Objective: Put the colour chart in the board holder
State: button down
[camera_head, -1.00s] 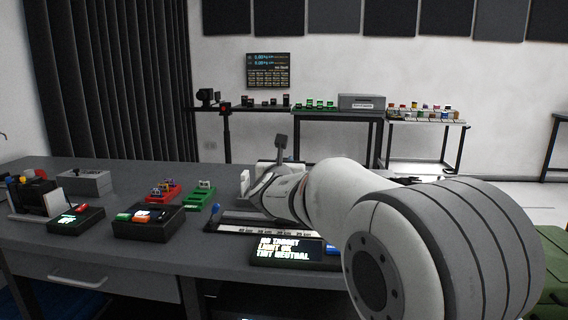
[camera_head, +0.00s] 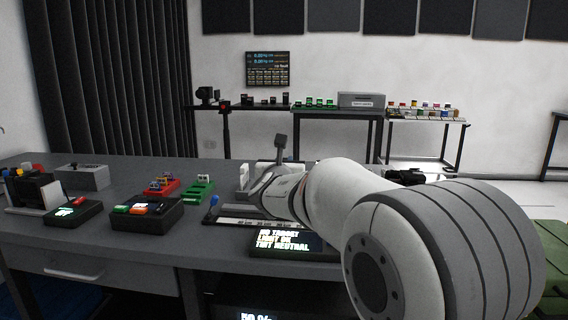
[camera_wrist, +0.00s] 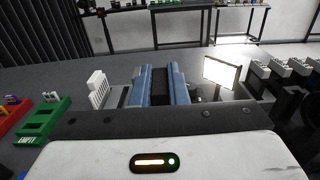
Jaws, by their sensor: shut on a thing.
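My gripper (camera_wrist: 160,88) shows in the wrist view as two blue-grey fingers. They are shut on a dark thing (camera_wrist: 158,84) between them, which I take to be the colour chart. Its patches cannot be seen. In the head view my own arm hides the fingers and what they hold. I cannot identify the board holder for certain. A white upright slotted block (camera_wrist: 97,88) stands to the left of the fingers, apart from them; a pale upright block also shows beside my wrist in the head view (camera_head: 243,176).
A bright white panel (camera_wrist: 221,73) stands right of the fingers. A display (camera_head: 288,242) reads "NO TARGET, LIGHT OK, TINT NEUTRAL". Green (camera_head: 198,190) and red (camera_head: 162,186) trays and a black button box (camera_head: 147,214) lie left. A dark-headed post (camera_head: 281,148) rises behind my wrist.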

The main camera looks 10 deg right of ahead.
jog(key=shift+f+b, duration=0.7)
jog(key=shift+f, duration=0.1)
jog(key=c, duration=1.3)
grip_release()
jog(key=shift+c, duration=0.2)
jog(key=p+v, duration=0.1)
jog(key=v, duration=0.6)
jog(key=shift+s+a, duration=0.15)
jog(key=shift+s, duration=0.25)
jog(key=shift+r, duration=0.1)
